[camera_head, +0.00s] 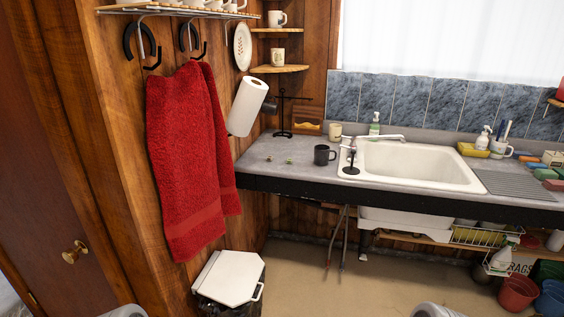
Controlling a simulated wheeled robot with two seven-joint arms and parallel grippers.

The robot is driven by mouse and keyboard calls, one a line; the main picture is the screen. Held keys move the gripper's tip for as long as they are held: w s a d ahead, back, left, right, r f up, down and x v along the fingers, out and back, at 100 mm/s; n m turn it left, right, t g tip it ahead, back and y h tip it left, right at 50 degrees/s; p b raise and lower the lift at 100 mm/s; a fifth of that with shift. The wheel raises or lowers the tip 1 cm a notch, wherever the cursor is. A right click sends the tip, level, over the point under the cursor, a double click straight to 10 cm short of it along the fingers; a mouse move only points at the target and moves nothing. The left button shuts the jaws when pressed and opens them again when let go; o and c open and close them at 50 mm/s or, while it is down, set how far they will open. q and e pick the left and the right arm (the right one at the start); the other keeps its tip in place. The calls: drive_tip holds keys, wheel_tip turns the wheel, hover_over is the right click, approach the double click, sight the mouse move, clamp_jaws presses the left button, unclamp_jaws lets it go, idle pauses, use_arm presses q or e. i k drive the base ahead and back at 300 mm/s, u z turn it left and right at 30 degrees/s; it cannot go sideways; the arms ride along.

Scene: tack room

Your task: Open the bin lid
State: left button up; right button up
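The bin (232,304) stands on the floor at the bottom, left of the middle, against the wooden wall. Its white lid (230,277) lies flat on top and looks shut. A white loop like a handle (258,292) sticks out at the lid's right side. A dark bag shows below the lid; the bin's lower part is cut off by the picture edge. Neither of my grippers is in view. Only grey rounded parts, apparently of my arms, show at the bottom edge.
Red towels (185,160) hang on the wall above the bin. A counter (290,175) with a sink (415,162) and a black mug (323,155) stands behind it. The floor (345,285) right of the bin is clear. Buckets (517,292) stand at the far right.

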sight(231, 281)
drive_tip(key=u, duration=0.3)
drive_tip(key=i, duration=0.9)
drive_tip(key=z, duration=0.2)
